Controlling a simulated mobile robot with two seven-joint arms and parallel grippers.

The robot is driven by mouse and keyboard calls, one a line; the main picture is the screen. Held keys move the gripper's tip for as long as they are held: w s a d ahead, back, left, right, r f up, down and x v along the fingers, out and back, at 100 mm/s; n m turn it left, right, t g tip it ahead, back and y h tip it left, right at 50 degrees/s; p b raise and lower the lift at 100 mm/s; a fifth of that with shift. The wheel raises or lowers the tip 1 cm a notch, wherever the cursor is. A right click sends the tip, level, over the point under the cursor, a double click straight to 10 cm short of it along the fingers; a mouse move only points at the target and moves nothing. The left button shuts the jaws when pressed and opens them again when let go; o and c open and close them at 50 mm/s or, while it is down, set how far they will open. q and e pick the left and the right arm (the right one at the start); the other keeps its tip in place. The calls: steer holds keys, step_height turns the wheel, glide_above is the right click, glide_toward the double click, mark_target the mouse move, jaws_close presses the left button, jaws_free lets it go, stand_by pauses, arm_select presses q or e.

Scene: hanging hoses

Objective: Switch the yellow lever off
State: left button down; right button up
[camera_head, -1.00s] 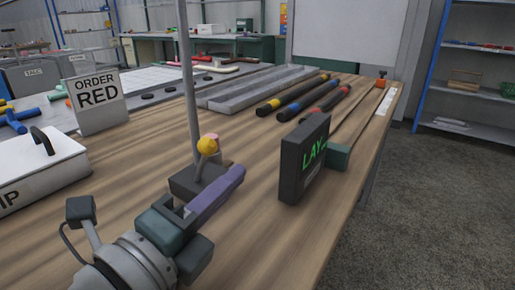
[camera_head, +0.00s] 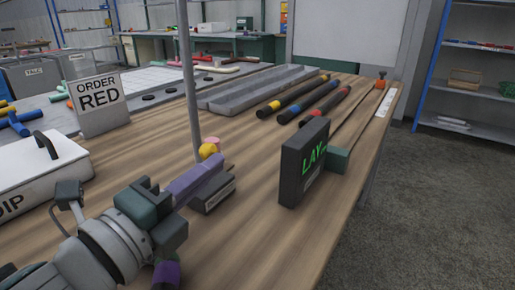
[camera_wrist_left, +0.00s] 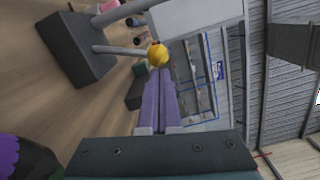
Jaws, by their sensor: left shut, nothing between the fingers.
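The yellow lever has a yellow ball knob (camera_head: 208,151), standing close to a thin grey post on the wooden table. Its dark base block (camera_head: 214,196) shows partly below my fingers, which hide the stem in the head view. My left gripper (camera_head: 222,168) is shut and empty, its purple fingers pointing at the lever over the base. In the left wrist view the knob (camera_wrist_left: 157,55) is just at the tips of my shut fingers (camera_wrist_left: 158,82). The grey stem runs left from it to the base (camera_wrist_left: 78,50). I cannot tell whether the fingers touch the knob.
A black display (camera_head: 304,162) with green letters stands right of the lever. A white lidded box (camera_head: 35,175) is at the left, an "ORDER RED" sign (camera_head: 98,103) behind it. Dark banded hoses (camera_head: 310,98) and a grey trough (camera_head: 255,90) lie farther back. The front right tabletop is clear.

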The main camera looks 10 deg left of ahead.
arm_select(q)
steer(key=shift+w+a+r+n+p, duration=0.1)
steer(key=shift+a+r+n+p, duration=0.15)
steer(key=shift+n+p, duration=0.15)
steer(key=shift+w+a+r+n+p, duration=0.15)
steer(key=shift+a+r+n+p, duration=0.25)
steer(key=shift+n+p, duration=0.25)
steer(key=shift+w+a+r+n+p, duration=0.15)
steer(key=shift+w+a+n+p, duration=0.15)
steer(key=shift+a+n, duration=0.45)
steer(key=shift+w+a+r+n+p, duration=0.15)
steer(key=shift+w+a+n+p, duration=0.25)
steer(key=shift+a, duration=0.65)
steer(key=shift+w+a+r+n+p, duration=0.15)
steer(key=shift+w+a+n+p, duration=0.1)
steer(key=shift+a+n, duration=0.5)
steer(key=shift+a, duration=0.25)
steer(key=shift+r+m, duration=0.1)
steer(key=shift+m, duration=0.15)
